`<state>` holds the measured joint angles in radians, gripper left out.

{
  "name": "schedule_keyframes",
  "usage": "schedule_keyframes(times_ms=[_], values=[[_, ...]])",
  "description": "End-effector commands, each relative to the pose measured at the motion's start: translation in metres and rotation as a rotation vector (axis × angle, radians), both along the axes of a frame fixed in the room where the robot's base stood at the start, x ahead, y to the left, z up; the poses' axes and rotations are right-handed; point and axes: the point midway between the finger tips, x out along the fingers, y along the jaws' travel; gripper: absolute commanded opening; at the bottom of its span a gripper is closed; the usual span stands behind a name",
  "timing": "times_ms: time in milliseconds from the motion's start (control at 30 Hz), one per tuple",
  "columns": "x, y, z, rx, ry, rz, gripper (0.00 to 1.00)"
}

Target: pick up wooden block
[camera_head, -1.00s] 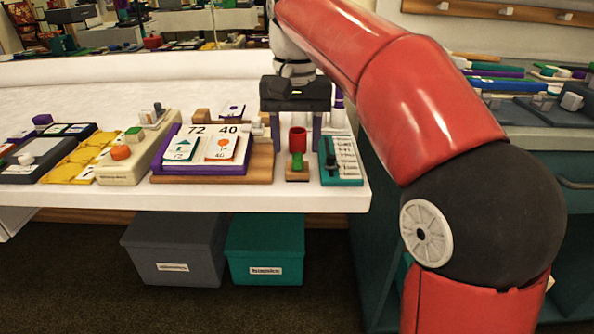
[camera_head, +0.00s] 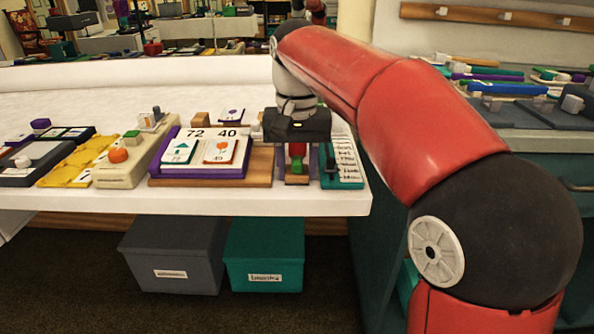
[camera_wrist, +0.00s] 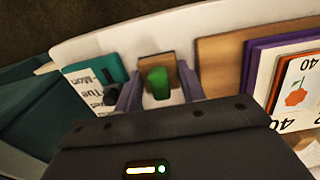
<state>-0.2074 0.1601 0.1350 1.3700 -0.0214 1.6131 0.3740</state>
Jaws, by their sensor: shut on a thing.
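A small wooden block (camera_head: 297,180) with a green peg (camera_head: 298,164) on it is near the front edge of the white table. My gripper (camera_head: 298,172) has come down over it, with one purple-grey finger on each side. In the wrist view, the wooden block (camera_wrist: 155,62) and its green peg (camera_wrist: 158,84) show between the fingers of my gripper (camera_wrist: 160,95). The jaws are shut on this block, which looks to be still at table level. The exact contact is partly hidden. A red cylinder (camera_head: 297,149) shows just under the gripper body.
A teal board with a white card (camera_head: 343,165) stands close on the right. A wooden board with a purple tray (camera_head: 160,170) and number cards is close on the left. Another wooden cube (camera_head: 201,119) is behind it. Grey (camera_head: 172,255) and teal bins (camera_head: 264,258) sit below the table.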

Motion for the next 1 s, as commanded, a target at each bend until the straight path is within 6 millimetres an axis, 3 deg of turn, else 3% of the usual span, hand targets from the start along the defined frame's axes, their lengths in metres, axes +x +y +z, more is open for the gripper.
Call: schedule_keyframes(times_ms=[267,700,1000], values=[[0.001,0.000,0.011,0.001,-0.004,0.000,0.14],[0.001,0.000,0.091,0.001,-0.002,0.000,0.14],[0.000,0.000,0.101,0.000,-0.001,0.000,0.14]])
